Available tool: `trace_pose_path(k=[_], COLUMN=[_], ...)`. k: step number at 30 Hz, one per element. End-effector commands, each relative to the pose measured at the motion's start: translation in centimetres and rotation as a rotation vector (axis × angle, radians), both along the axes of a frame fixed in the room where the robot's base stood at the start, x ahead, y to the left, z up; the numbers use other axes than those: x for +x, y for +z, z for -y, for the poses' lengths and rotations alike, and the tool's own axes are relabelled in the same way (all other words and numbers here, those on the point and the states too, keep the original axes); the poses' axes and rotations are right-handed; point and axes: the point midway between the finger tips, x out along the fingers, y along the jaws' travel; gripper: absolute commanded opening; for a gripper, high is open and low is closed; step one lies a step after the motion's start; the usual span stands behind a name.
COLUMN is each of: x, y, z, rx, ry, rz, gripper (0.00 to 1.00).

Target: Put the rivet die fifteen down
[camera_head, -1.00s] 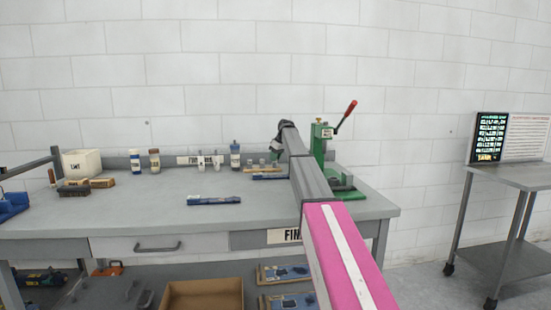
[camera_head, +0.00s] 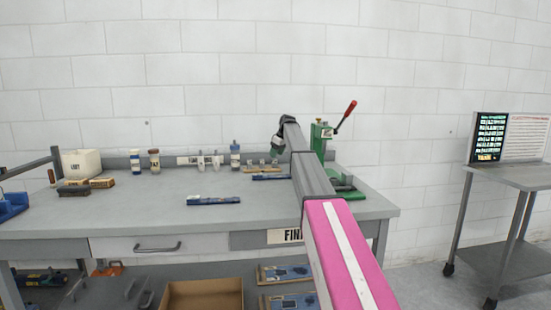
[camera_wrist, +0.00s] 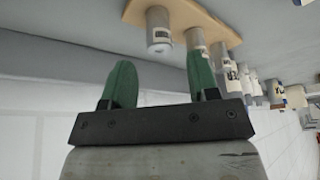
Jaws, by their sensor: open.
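My gripper (camera_wrist: 161,78) is open, its two green fingers apart with nothing between them. In the wrist view, which looks tilted over, a grey cylindrical die (camera_wrist: 158,28) with a small label stands on a wooden rack (camera_wrist: 215,22), just beyond the fingertips and apart from them. A second labelled die (camera_wrist: 196,38) stands beside it. The label numbers are too small to read, so I cannot tell which is the rivet die fifteen. In the head view my gripper (camera_head: 276,145) is over the back of the bench by the rack (camera_head: 252,169), partly hidden by my arm.
A green press (camera_head: 319,143) with a red-knobbed lever stands close right of my gripper. Bottles (camera_head: 235,155) and clear pieces stand to the left at the back. A blue bar (camera_head: 213,200) lies on the grey bench (camera_head: 150,215), whose middle front is mostly clear.

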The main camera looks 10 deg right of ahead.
Motion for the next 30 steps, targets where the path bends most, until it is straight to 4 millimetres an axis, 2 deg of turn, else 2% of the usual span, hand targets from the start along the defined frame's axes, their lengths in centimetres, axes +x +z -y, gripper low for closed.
trace_pose_path(k=[6,13,19,30], x=[-1.2,-2.2,-2.5,-2.6], y=[4.3,7.5,8.6,8.7], z=[1.3,2.2,2.5,2.5], rx=[0.000,0.001,0.001,0.000], ry=[-0.001,0.000,0.000,0.000], rz=[0.001,-0.001,-0.001,-0.001], gripper=[0.54,0.54,0.54,0.54])
